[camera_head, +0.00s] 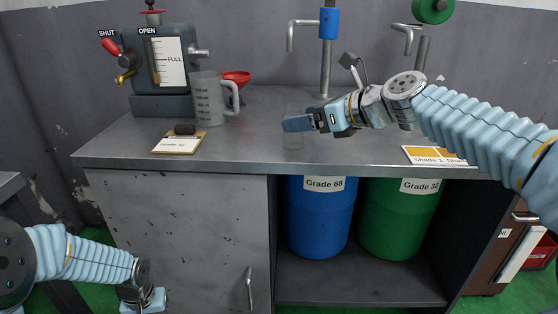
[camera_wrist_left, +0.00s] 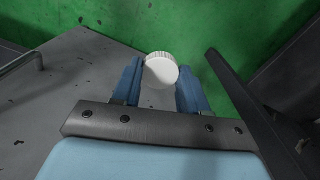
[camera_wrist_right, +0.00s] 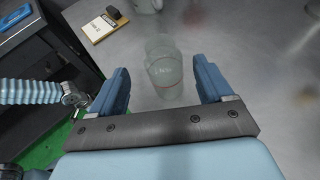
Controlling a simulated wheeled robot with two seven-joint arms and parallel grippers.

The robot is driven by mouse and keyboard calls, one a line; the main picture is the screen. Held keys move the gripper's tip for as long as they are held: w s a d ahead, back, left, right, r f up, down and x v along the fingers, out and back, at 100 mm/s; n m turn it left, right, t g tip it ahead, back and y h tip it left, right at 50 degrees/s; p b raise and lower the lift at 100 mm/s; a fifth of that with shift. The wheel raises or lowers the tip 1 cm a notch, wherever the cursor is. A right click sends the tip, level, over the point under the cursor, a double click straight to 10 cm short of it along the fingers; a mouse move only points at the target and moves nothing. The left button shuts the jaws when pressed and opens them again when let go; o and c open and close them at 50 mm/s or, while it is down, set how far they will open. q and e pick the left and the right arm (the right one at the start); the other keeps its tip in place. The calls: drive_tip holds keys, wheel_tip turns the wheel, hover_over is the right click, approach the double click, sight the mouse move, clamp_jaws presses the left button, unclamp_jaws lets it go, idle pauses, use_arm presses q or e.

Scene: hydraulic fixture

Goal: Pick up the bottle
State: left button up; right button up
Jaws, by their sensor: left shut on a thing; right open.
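The clear, see-through bottle (camera_head: 292,140) stands upright on the metal counter near its front edge, partly hidden behind my right gripper in the head view. In the right wrist view the bottle (camera_wrist_right: 165,78) shows between the two fingers, with clear gaps on both sides. My right gripper (camera_head: 300,122) is open at the bottle; its fingers (camera_wrist_right: 162,88) do not visibly touch it. My left gripper (camera_wrist_left: 158,85) is shut on a white ribbed cap (camera_wrist_left: 160,71). In the head view my left gripper (camera_head: 145,302) is low, below the counter, and the cap is hard to make out.
The counter (camera_head: 250,150) carries a clear measuring jug (camera_head: 208,100), a red funnel (camera_head: 238,77), a clipboard (camera_head: 178,142) and a dispenser (camera_head: 163,60) on the left. Taps stand behind. A Shade 1 card (camera_head: 428,155) lies at right. Blue (camera_head: 320,220) and green drums (camera_head: 398,220) stand below.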

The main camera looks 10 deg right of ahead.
drive_tip(key=x, duration=0.6)
drive_tip(key=shift+d+f, duration=0.2)
drive_tip(key=shift+d, duration=0.05)
drive_tip(key=shift+r, duration=0.1)
drive_tip(key=c, duration=1.2)
